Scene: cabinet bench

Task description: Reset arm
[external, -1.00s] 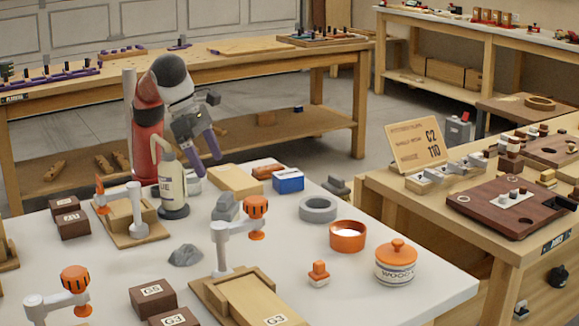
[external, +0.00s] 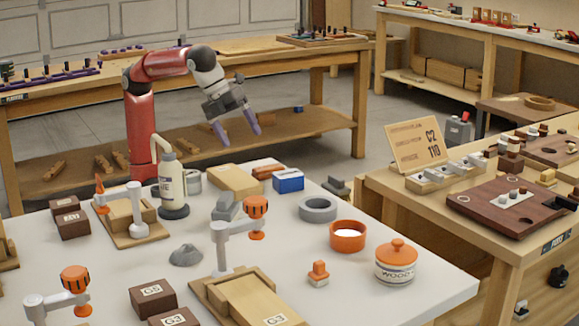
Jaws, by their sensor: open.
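My gripper (external: 238,134) hangs in the air beyond the far edge of the white table (external: 290,245), at the end of my red and grey arm. Its two purple fingers point down and are spread apart, with nothing between them. A cream bottle with a pump spout (external: 172,187) stands upright at the table's far edge, below and left of the gripper. A wooden block (external: 235,180) and a blue box (external: 288,181) lie on the table below the gripper, apart from it.
On the white table are a grey ring (external: 318,208), an orange bowl (external: 348,237), a lidded jar (external: 396,265) and several dark brown boxes (external: 153,297). White and orange clamp stands (external: 222,245) rise from it. A wooden bench (external: 290,75) stands behind. The air around the gripper is clear.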

